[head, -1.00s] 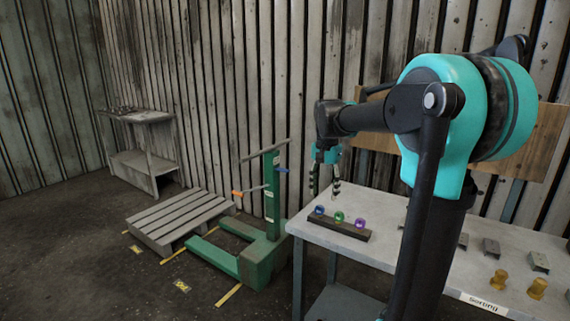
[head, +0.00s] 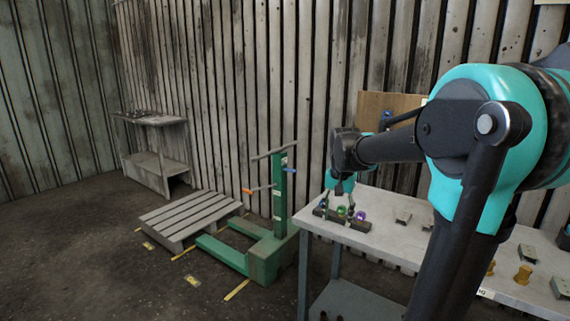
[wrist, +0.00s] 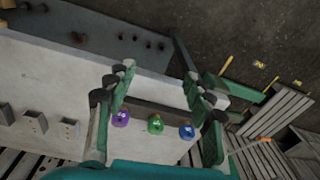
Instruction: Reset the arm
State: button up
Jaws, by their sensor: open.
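My gripper (head: 338,203) is open, its fingers pointing down at the left end of the worktable, in front of or over a dark rack; the exact gap is unclear in the head view. In the wrist view my gripper (wrist: 160,82) shows two spread fingers with nothing held between them. The dark rack (wrist: 160,107) lies across the space between the fingers. A purple ball (wrist: 120,118), a green ball (wrist: 155,123) and a blue ball (wrist: 186,131) sit in a row along it.
The pale worktable (head: 390,240) also holds small metal brackets (head: 527,253) and brass-coloured pieces (head: 523,275). Left of it stand a green pallet jack (head: 262,255) and a wooden pallet (head: 190,217). A side table (head: 160,150) is by the wall. Open floor lies front left.

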jog(key=s+d+f+n+t, duration=0.3)
jog(key=s+f+n, duration=0.2)
jog(key=s+f, duration=1.1)
jog(key=shift+s+f+n, duration=0.3)
jog(key=shift+s+f, duration=0.05)
jog(key=shift+s, duration=0.7)
